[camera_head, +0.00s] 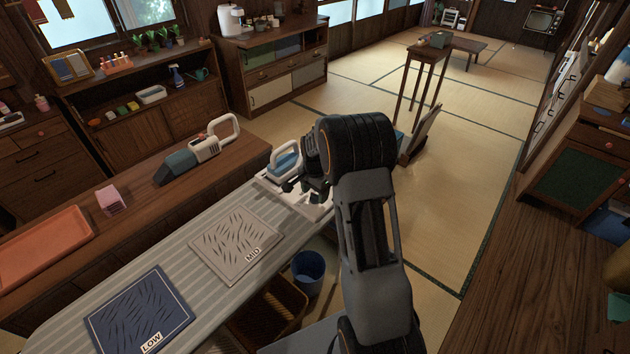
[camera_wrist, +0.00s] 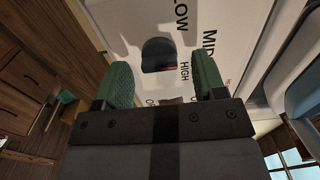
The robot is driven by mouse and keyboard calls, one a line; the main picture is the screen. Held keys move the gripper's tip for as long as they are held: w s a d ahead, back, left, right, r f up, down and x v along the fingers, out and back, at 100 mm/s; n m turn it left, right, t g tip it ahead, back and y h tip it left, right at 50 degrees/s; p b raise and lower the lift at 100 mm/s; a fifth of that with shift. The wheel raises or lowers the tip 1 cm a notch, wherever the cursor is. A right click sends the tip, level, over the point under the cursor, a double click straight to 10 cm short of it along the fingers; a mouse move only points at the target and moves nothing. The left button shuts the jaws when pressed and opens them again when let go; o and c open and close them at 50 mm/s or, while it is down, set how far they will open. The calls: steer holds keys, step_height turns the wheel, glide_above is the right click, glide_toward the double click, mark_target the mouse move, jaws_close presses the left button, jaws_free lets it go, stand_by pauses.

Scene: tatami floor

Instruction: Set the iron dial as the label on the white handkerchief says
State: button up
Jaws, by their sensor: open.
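The white handkerchief (camera_head: 236,244) lies flat on the ironing board and its label reads MID. A dark blue handkerchief (camera_head: 140,313) nearer the front reads LOW. The blue and white iron (camera_head: 285,160) is at the board's far end, beside my gripper (camera_head: 312,185). In the wrist view, a dark dial knob (camera_wrist: 159,54) sits on a white panel (camera_wrist: 125,20) printed LOW, MID and HIGH, with another label partly hidden. A small red mark shows at the knob's lower right edge, on the HIGH side. My gripper (camera_wrist: 164,82) is open, its green fingertips apart on either side just below the knob.
The striped ironing board (camera_head: 95,265) runs along a wooden counter holding a handheld vacuum (camera_head: 198,150), a pink block (camera_head: 111,199) and an orange tray (camera_head: 45,258). A blue bin (camera_head: 309,272) and a basket (camera_head: 268,312) stand below. Tatami floor to the right is open.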

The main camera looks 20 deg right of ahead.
mark_target(315, 195)
step_height(315, 195, up, 13)
steer(key=shift+r, duration=0.15)
stand_by(0.8)
steer(key=s+a+r+n+t, duration=0.1)
steer(key=s+a+n, duration=0.2)
steer(key=s, duration=0.4)
steer(key=s+a+r+n+t, duration=0.1)
steer(key=s+a+n, duration=0.3)
steer(key=s+n, duration=0.2)
steer(key=s+a+r+n+t, duration=0.1)
steer(key=s+a+n, duration=0.2)
steer(key=s, duration=0.6)
steer(key=shift+s+a+r+n+t, duration=0.3)
steer(key=shift+n+t, duration=0.1)
steer(key=shift+n, duration=0.3)
steer(key=shift+d, duration=0.15)
